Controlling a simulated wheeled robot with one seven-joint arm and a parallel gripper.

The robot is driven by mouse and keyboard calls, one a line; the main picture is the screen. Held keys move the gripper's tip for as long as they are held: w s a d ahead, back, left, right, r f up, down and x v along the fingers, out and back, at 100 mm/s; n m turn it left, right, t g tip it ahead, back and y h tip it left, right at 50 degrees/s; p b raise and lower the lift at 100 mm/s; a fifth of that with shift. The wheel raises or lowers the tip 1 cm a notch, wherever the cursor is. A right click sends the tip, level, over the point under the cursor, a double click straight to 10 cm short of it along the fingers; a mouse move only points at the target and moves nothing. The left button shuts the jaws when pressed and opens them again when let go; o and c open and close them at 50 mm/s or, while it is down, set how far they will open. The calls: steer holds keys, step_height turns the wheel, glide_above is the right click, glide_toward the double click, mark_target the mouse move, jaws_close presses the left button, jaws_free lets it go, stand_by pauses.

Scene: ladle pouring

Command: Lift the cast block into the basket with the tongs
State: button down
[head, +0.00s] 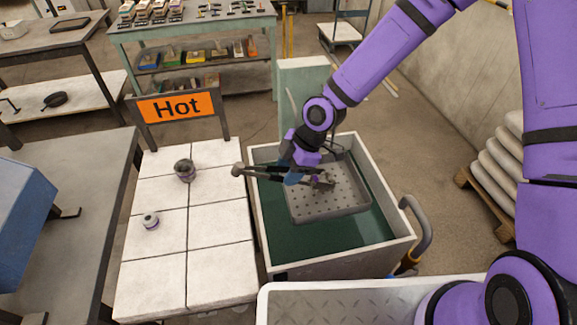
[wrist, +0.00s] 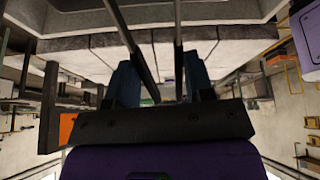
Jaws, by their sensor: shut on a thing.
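My gripper (head: 293,179) is shut on the dark tongs (head: 262,173), above the left part of the basket. In the wrist view, my gripper (wrist: 160,85) has its blue fingers around the two tong arms (wrist: 140,45). The tongs' rounded end sticks out left over the tank's rim, and their other end is over the basket. The perforated grey basket (head: 350,200) sits in the tank. A small grey blocky shape (head: 323,184), perhaps the cast block, shows at the tongs' right end. I cannot tell whether it is gripped or rests on the basket floor.
The pale tank (head: 405,247) holds dark green liquid (head: 295,240). A white tiled table (head: 215,215) on the left carries a dark round piece (head: 184,170) and a small round piece (head: 150,221). An orange "Hot" sign (head: 178,106) stands behind it.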

steer(key=c, duration=0.7)
jaws_free()
steer(key=shift+r, duration=5)
